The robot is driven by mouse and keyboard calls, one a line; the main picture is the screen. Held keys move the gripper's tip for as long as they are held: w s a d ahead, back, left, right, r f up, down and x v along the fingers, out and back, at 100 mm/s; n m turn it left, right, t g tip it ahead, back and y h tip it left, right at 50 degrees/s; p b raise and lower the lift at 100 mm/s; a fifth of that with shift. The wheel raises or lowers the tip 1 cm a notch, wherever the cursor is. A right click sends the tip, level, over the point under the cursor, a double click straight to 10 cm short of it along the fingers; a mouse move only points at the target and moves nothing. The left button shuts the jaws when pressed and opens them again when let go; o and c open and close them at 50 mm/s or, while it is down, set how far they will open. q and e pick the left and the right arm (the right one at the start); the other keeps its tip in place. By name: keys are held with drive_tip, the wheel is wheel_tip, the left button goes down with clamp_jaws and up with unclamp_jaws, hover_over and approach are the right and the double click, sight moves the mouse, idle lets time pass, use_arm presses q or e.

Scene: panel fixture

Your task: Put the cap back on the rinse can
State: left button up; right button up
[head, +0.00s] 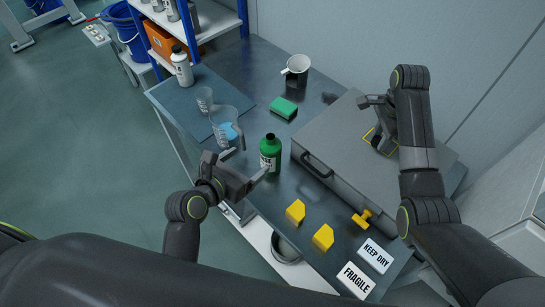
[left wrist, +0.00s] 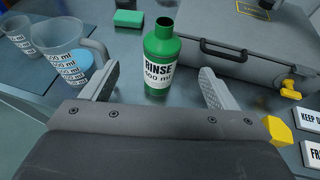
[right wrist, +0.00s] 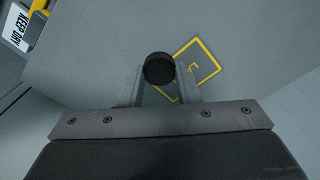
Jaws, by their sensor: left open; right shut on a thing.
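The green rinse can (head: 270,153) stands upright on the dark bench; the left wrist view shows it too (left wrist: 160,50), with a white RINSE label and an uncapped neck. My left gripper (head: 238,166) is open and empty, close in front of the can. In the left wrist view its fingers lie to either side of the can, with gaps. My right gripper (right wrist: 160,80) is shut on a round black cap (right wrist: 159,68), over the grey case lid near a yellow square marking. In the head view the cap is hard to make out against the gripper.
The grey case (head: 330,133) lies right of the can, its handle facing it. A measuring jug (head: 226,122) and beaker (head: 204,99) stand left. Yellow blocks (head: 296,211) and signs (head: 357,280) lie in front.

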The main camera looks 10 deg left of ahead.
sight(271, 146)
use_arm(q)
drive_tip(key=x, duration=0.6)
drive_tip(key=shift+w+p, duration=0.1)
drive_tip(key=shift+p, duration=0.25)
use_arm(e)
drive_tip(key=shift+r, duration=0.3)
use_arm(q)
drive_tip(key=shift+w+d+f, duration=0.15)
drive_tip(key=shift+w+f, duration=0.05)
drive_tip(key=shift+w, duration=0.05)
use_arm(e)
drive_tip(key=shift+r, duration=0.1)
use_arm(q)
drive_tip(key=x, duration=0.3)
drive_tip(key=shift+w+d+f+p, duration=0.2)
drive_tip(key=shift+d+f+p, duration=0.05)
drive_tip(key=shift+d+p, duration=0.1)
use_arm(e)
drive_tip(key=shift+r, duration=0.3)
use_arm(q)
drive_tip(key=shift+x, duration=0.75)
drive_tip(key=shift+a, duration=0.1)
drive_tip(key=shift+c, duration=0.3)
drive_tip(key=c, duration=1.5)
